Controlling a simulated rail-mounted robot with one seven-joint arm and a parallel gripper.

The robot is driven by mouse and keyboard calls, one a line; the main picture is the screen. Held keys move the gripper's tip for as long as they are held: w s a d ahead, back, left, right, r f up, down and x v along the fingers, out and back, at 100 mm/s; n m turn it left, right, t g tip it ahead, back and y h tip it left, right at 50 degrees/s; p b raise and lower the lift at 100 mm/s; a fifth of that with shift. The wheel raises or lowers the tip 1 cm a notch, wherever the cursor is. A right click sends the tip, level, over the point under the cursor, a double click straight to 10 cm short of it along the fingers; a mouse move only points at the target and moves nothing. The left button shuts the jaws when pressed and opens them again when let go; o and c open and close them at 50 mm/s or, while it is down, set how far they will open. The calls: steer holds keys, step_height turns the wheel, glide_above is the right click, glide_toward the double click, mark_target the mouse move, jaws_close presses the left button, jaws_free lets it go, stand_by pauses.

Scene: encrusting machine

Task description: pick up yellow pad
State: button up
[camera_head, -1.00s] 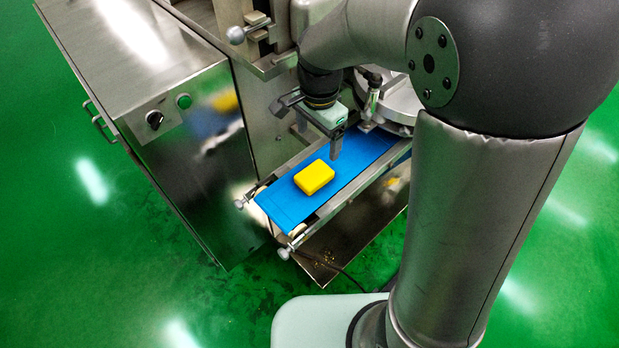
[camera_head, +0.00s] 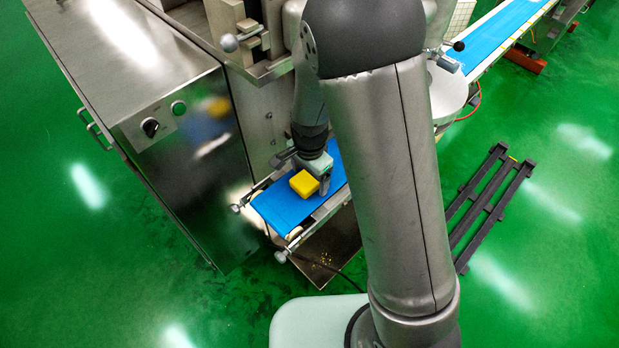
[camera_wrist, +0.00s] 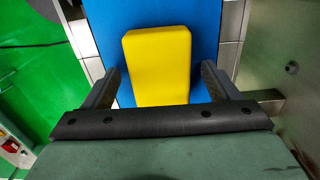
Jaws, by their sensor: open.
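The yellow pad (camera_head: 304,183) lies on the blue conveyor belt (camera_head: 277,207), near the belt's front end. In the wrist view the pad (camera_wrist: 158,62) stretches from between the finger tips out past them over the belt (camera_wrist: 100,20). My gripper (camera_head: 312,178) is open, with one finger on each side of the pad's near part. The far finger is mostly hidden in the head view.
The steel machine cabinet (camera_head: 200,135) stands left of the belt, with a metal rail (camera_head: 318,222) along the belt's side. A dark rack (camera_head: 490,205) lies on the green floor at the right. A second blue conveyor (camera_head: 510,28) is at the back right.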

steer(key=shift+f, duration=0.1)
steer(key=shift+c, duration=0.3)
steer(key=c, duration=1)
steer(key=shift+r, duration=0.6)
steer(key=s+d+r+b, duration=0.1)
steer(key=s+d+r, duration=0.1)
steer(key=d+r, duration=0.4)
steer(key=s+d+r+b, duration=0.1)
steer(key=s+d+r, duration=0.1)
steer(key=d+r, duration=0.3)
steer(key=shift+s+d+r, duration=0.4)
steer(key=shift+d, duration=0.7)
